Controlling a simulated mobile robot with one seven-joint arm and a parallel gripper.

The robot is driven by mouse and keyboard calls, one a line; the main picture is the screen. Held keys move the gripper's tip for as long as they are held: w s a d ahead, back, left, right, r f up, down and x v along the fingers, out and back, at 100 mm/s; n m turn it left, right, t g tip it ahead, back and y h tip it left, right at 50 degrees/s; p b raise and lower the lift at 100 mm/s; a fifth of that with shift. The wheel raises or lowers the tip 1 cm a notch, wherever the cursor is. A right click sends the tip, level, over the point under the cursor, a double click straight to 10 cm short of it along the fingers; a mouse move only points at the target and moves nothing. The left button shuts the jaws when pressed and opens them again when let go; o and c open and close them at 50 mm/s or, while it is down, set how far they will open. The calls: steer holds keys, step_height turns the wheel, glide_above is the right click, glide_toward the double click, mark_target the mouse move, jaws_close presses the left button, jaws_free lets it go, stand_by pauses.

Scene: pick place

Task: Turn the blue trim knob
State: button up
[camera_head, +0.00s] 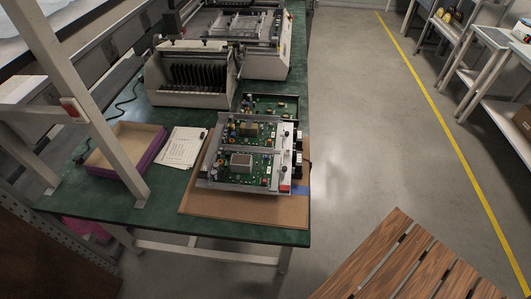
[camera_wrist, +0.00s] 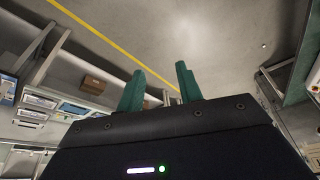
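Two green circuit boards lie in a metal frame on the workbench: a front board (camera_head: 247,168) and a board behind it (camera_head: 250,129). Small coloured parts sit on them, some of them bluish. They are too small for me to tell which is the blue trim knob. My gripper (camera_wrist: 160,84) shows only in the wrist view, with its two green fingers apart and nothing between them. It points towards floor and shelving, away from the boards. My gripper is out of sight in the head view.
The frame rests on a brown board (camera_head: 240,207) on the green workbench (camera_head: 170,221). A slotted rack (camera_head: 190,98), papers (camera_head: 183,147) and a purple-edged tray (camera_head: 125,148) stand around it. A slatted wooden surface (camera_head: 408,262) is at lower right. The floor right of the bench is clear.

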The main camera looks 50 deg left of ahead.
steer(key=w+a+f+n+g, duration=0.1)
steer(key=a+f+n, duration=0.15)
steer(key=a, duration=1.25)
steer(key=w+a+f+n+g, duration=0.1)
steer(key=a+n, duration=0.3)
steer(key=a, duration=1.2)
steer(key=s+a+f+n, duration=0.1)
steer(key=s+a+f, duration=0.15)
steer(key=a, duration=0.25)
steer(key=s+a+f+n, duration=0.1)
steer(key=s+a+f, duration=0.15)
steer(key=a, duration=0.35)
steer(key=n+g+h, duration=0.1)
steer(key=n, duration=0.5)
glide_above(267, 156)
step_height(267, 156, down, 17)
step_height(267, 156, down, 10)
steer(key=shift+f, duration=0.2)
jaws_close()
